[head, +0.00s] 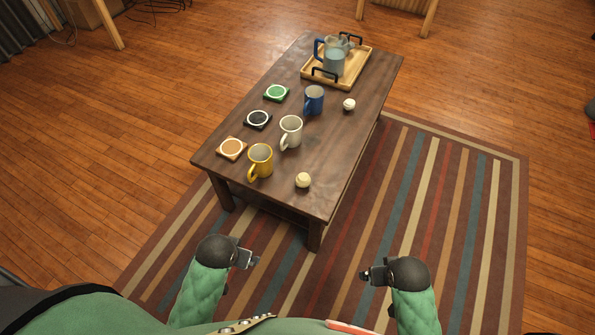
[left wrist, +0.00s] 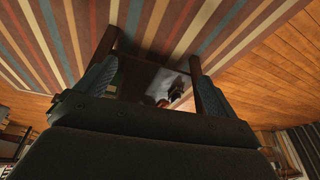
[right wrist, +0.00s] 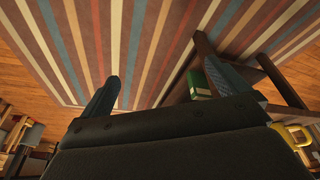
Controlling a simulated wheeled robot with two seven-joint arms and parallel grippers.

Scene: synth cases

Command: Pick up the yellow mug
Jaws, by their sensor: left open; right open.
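The yellow mug (head: 261,158) stands upright near the front edge of the wooden coffee table (head: 335,172), its handle toward the lower left. A yellow shape, apparently the same mug (right wrist: 291,137), shows at the right edge of the right wrist view. My left gripper (head: 251,260) is open and empty, in front of the table and below the mug in the head view. It also shows in the left wrist view (left wrist: 150,72). My right gripper (head: 370,275) is open and empty, farther right over the striped rug. Its fingers show apart in the right wrist view (right wrist: 162,80).
A white mug (head: 291,131) and blue mug (head: 314,100) stand behind the yellow one. Coasters (head: 232,148) line the left edge. A cream ball (head: 303,180) lies right of the yellow mug, a white ball (head: 349,104) farther back. A tray (head: 358,68) holds a pitcher (head: 334,60).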

